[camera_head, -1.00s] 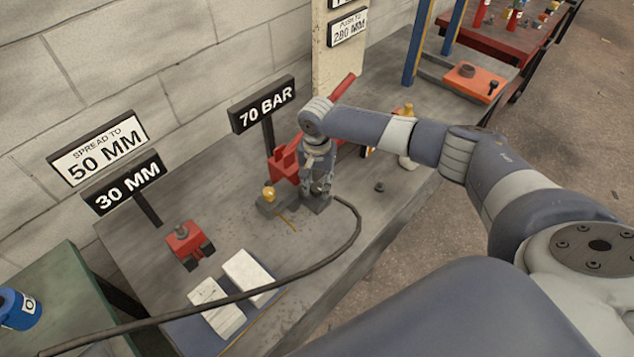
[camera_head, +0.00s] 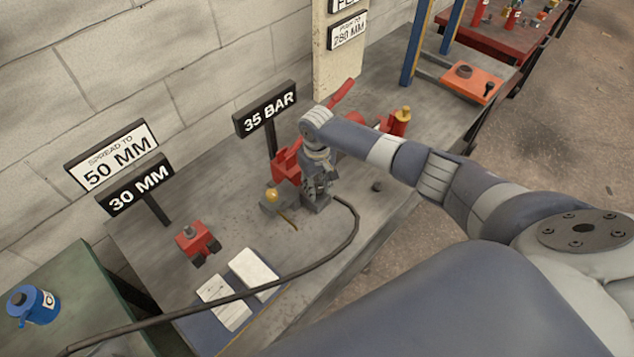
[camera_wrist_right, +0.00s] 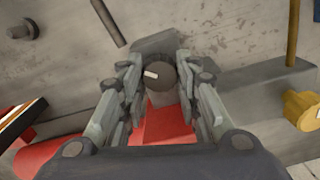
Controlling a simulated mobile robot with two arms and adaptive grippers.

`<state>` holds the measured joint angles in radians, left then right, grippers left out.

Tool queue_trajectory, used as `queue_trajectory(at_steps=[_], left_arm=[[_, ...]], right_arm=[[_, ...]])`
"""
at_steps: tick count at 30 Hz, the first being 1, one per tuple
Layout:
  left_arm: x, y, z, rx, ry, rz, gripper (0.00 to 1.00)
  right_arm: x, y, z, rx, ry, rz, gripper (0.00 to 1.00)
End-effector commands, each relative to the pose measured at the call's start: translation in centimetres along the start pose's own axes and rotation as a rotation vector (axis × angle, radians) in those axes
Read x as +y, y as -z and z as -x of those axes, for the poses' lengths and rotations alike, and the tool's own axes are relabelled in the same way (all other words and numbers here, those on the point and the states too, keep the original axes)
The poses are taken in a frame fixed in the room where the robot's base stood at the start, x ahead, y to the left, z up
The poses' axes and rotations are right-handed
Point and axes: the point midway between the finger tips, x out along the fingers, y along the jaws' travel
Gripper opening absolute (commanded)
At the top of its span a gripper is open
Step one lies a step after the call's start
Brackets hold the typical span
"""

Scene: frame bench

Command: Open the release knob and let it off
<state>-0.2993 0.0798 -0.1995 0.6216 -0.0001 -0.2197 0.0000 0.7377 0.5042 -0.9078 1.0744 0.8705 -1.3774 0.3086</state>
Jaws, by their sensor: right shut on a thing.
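The release knob (camera_wrist_right: 160,76) is a dark round knob with a white mark, seen in the right wrist view on the grey block of a red pump. My right gripper (camera_head: 318,192) is shut on the knob, one finger on each side. In the head view the gripper hides it. The red pump body (camera_head: 286,163) stands beside the gripper, with a brass-yellow knob (camera_head: 271,196) on its grey base. A black sign behind it (camera_head: 265,115) reads 35 BAR. My left gripper is not in view.
A dark hose (camera_head: 351,237) curves across the bench front. A red spreader (camera_head: 194,238) stands at left by the 50 MM (camera_head: 112,155) and 30 MM (camera_head: 136,190) signs. Pale blocks (camera_head: 254,273) lie in front. A red cylinder with a yellow top (camera_head: 400,122) stands behind the arm.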

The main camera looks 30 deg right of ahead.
Motion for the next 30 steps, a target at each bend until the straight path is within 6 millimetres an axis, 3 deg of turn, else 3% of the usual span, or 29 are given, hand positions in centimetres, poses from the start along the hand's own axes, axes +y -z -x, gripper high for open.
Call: queue_trajectory(at_steps=[15,30], left_arm=[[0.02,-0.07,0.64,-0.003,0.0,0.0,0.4],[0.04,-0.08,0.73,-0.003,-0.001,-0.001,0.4]], right_arm=[[-0.08,-0.16,-0.11,-0.004,0.001,0.397,0.07],[-0.04,-0.16,-0.14,-0.004,0.0,0.511,0.07]])
